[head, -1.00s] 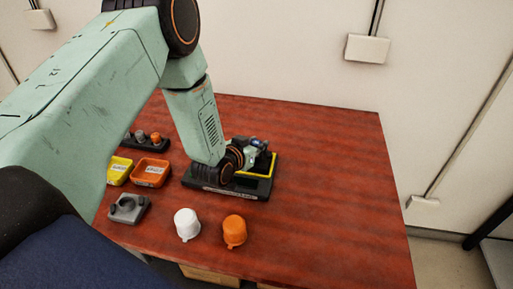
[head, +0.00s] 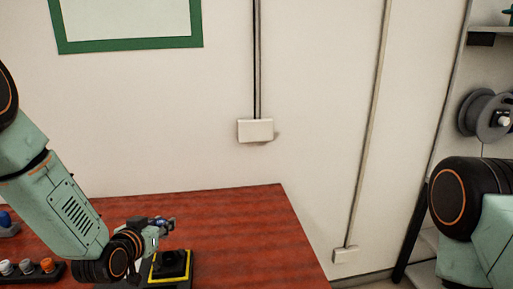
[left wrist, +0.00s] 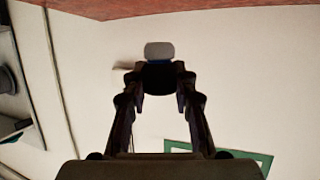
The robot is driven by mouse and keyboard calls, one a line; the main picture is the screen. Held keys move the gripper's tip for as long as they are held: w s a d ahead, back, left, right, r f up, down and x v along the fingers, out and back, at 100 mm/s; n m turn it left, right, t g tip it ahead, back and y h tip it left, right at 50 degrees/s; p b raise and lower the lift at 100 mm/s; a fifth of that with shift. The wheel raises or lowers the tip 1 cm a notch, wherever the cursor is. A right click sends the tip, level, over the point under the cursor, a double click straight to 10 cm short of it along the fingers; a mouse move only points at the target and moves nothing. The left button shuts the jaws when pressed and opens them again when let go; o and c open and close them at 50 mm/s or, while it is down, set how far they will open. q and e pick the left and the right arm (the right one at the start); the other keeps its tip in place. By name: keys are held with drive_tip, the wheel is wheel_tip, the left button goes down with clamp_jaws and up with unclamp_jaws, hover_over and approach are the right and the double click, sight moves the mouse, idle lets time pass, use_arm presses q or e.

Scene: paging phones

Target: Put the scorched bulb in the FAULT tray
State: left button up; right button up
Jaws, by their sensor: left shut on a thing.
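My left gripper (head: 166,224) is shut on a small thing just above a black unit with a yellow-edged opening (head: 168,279). In the left wrist view, the held bulb (left wrist: 159,50) has a pale grey end, a blue band and a dark part between the fingertips (left wrist: 160,78). I cannot make out scorch marks. The FAULT tray is out of view now. My right gripper is not in view; only part of my right arm shows at the right edge.
A dark rack with white, grey and orange caps (head: 47,265) stands at the lower left. A blue-topped grey item (head: 5,220) is at the left edge. The red table (head: 250,235) is bare right of the black unit. Shelving with a reel (head: 487,115) stands far right.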

use_arm(q)
drive_tip(key=s+d+f+m+g+h+b, duration=0.1)
drive_tip(key=s+d+f+m+h+b, duration=0.2)
drive_tip(key=s, duration=0.2)
drive_tip(key=s+d+f+m+g+h+b, duration=0.2)
drive_tip(key=s+d+f+m+h+b, duration=0.1)
drive_tip(key=s+f+b, duration=0.1)
drive_tip(key=s+d+f+m+g+h+b, duration=0.2)
drive_tip(key=s+d+f+m+h+b, duration=0.1)
drive_tip(key=s, duration=0.3)
drive_tip(key=shift+s+d+f+m+h+b, duration=0.35)
drive_tip(key=shift+d+f+h+b, duration=0.1)
drive_tip(key=shift+b, duration=0.25)
drive_tip(key=shift+s+d+f+m+g+b, duration=0.15)
drive_tip(key=shift+s+d+m+g+b, duration=0.2)
drive_tip(key=shift+s, duration=0.25)
